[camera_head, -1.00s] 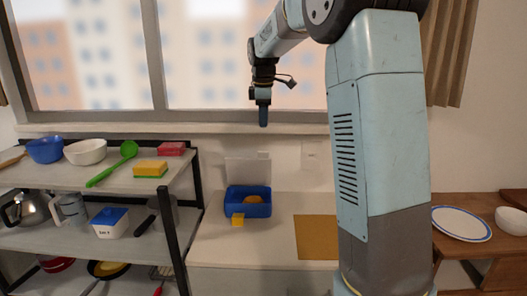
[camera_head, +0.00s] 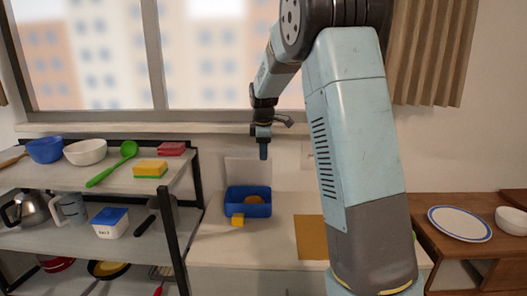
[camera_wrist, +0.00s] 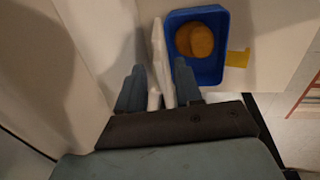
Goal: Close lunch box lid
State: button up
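The blue lunch box (camera_head: 262,210) sits on the counter with its lid up; it also shows in the wrist view (camera_wrist: 217,75). Orange-brown round food (camera_wrist: 196,40) lies inside. The pale lid (camera_head: 240,170) stands upright at the box's back edge. In the wrist view the lid (camera_wrist: 159,50) is seen nearly edge-on as a white strip. My gripper (camera_head: 263,153) points down at the lid's right upper part. In the wrist view my gripper (camera_wrist: 157,75) has its fingers apart, one on each side of the strip. I cannot tell whether either touches it.
A yellow piece (camera_head: 238,219) is at the box's front. A tan board (camera_head: 309,238) lies to the right on the counter. A shelf rack (camera_head: 172,236) with bowls, sponges and a kettle stands at left. The wall and window sill are close behind the lid.

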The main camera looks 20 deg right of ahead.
grip_shut()
dwell(0.3)
dwell(1.2)
